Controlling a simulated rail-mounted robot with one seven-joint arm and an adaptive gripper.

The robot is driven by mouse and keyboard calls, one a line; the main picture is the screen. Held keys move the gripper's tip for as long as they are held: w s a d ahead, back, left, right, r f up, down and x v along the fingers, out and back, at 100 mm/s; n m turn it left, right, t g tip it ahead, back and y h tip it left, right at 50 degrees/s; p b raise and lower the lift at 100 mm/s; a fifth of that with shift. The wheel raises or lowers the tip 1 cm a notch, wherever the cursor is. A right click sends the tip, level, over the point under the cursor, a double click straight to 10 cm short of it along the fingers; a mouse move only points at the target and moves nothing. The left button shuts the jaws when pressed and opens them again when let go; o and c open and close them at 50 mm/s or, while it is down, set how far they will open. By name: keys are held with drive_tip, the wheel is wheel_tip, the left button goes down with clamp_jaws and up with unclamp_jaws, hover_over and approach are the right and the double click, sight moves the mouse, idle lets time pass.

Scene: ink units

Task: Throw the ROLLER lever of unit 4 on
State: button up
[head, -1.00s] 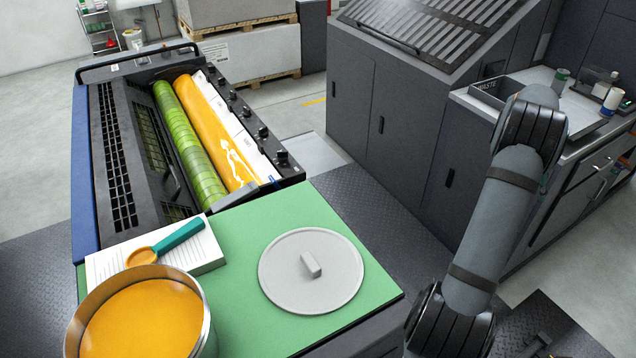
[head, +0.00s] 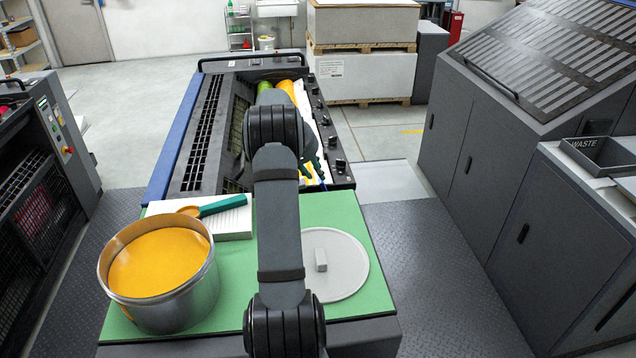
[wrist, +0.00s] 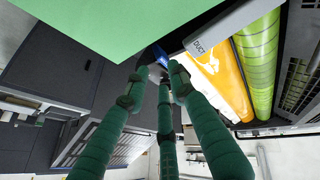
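An ink unit (head: 205,130) with a green roller (head: 268,92) and an orange one (head: 287,90) stands ahead; no unit number is readable. My gripper (head: 318,168) is over its near right end, partly hidden behind my arm. In the wrist view, the green fingers of my gripper (wrist: 160,75) are apart, with nothing seen between them. A small blue part (wrist: 162,60) shows just beyond the fingertips, beside a grey block marked DUCT (wrist: 205,42). The orange roller (wrist: 215,68) and green roller (wrist: 258,60) lie to the right. I cannot make out a ROLLER label or lever.
A green-topped surface (head: 350,215) holds a can of orange ink (head: 160,262), a round grey lid (head: 345,270), and a paper stack (head: 235,222) with a green-handled spatula (head: 222,205). Dark cabinets (head: 490,140) and a WASTE tray (head: 600,155) stand right. Another machine (head: 45,170) stands left.

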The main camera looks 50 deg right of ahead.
sight(323, 182)
drive_tip(key=p+x, duration=0.2)
drive_tip(key=x, duration=0.6)
drive_tip(key=shift+d+f, duration=0.2)
drive_tip(key=shift+f, duration=0.1)
drive_tip(key=shift+c, duration=0.3)
clamp_jaws()
